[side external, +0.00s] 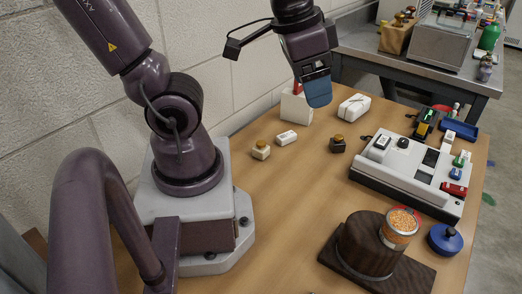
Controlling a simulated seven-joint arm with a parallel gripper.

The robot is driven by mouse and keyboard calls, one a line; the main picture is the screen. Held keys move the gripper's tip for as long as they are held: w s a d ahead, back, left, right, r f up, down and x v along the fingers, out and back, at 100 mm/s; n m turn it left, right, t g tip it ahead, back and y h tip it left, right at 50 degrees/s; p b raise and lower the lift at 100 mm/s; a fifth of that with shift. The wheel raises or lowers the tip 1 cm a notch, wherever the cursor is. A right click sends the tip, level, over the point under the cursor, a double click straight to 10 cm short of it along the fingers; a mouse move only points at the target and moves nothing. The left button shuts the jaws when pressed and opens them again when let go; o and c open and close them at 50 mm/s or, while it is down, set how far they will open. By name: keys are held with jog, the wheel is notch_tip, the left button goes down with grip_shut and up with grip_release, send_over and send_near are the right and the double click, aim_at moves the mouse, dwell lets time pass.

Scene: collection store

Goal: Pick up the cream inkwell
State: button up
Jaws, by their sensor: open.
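The cream inkwell (261,152) is a small squarish bottle with a brownish-gold cap. It stands upright on the wooden table, to the right of my base. A similar dark inkwell (337,146) with an orange-brown cap stands farther right. My gripper (317,104) hangs above the table, up and to the right of the cream inkwell and clear of it. Its blue-grey fingers are open and seen nearly edge-on; I see nothing held between them.
A small white block (286,138) lies right beside the cream inkwell. A white box (296,108) and a white bundle (354,106) are behind. A grey-white console (408,178) stands right, and a dark wooden stand (372,245) with a jar (399,229) in front. The table's middle is clear.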

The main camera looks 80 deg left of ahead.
jog(key=w+a+f+m+g+y, duration=0.1)
jog(key=a+f+m+g+y, duration=0.1)
jog(key=f, duration=0.6)
jog(key=w+a+f+m+g+y, duration=0.2)
jog(key=a+f+g, duration=0.3)
jog(key=f+g, duration=0.2)
jog(key=w+a+f+m+g+y, duration=0.1)
jog(key=a+f+m+g+y, duration=0.1)
jog(key=f, duration=0.9)
jog(key=shift+w+a+f+g+y, duration=0.1)
jog(key=shift+w+a+g+y, duration=0.15)
jog(key=shift+a+g, duration=0.4)
jog(key=shift+w+a+f+g+y, duration=0.1)
jog(key=shift+a+g+y, duration=0.15)
jog(key=shift+a+g, duration=0.35)
jog(key=shift+w+a+m+y, duration=0.4)
jog(key=shift+a+m+y, duration=0.15)
jog(key=shift+a+m, duration=0.1)
jog(key=shift+w+a+m+y, duration=0.4)
jog(key=shift+a+m+y, duration=0.15)
jog(key=shift+a, duration=0.05)
send_near(267, 149)
jog(key=x, duration=0.3)
jog(key=shift+w+a+f, duration=0.1)
jog(key=shift+a+f, duration=0.05)
jog(key=shift+f, duration=0.1)
jog(key=shift+s+x, duration=0.25)
jog(key=shift+x, duration=2.85)
jog(key=shift+r, duration=0.2)
jog(key=shift+c, duration=0.4)
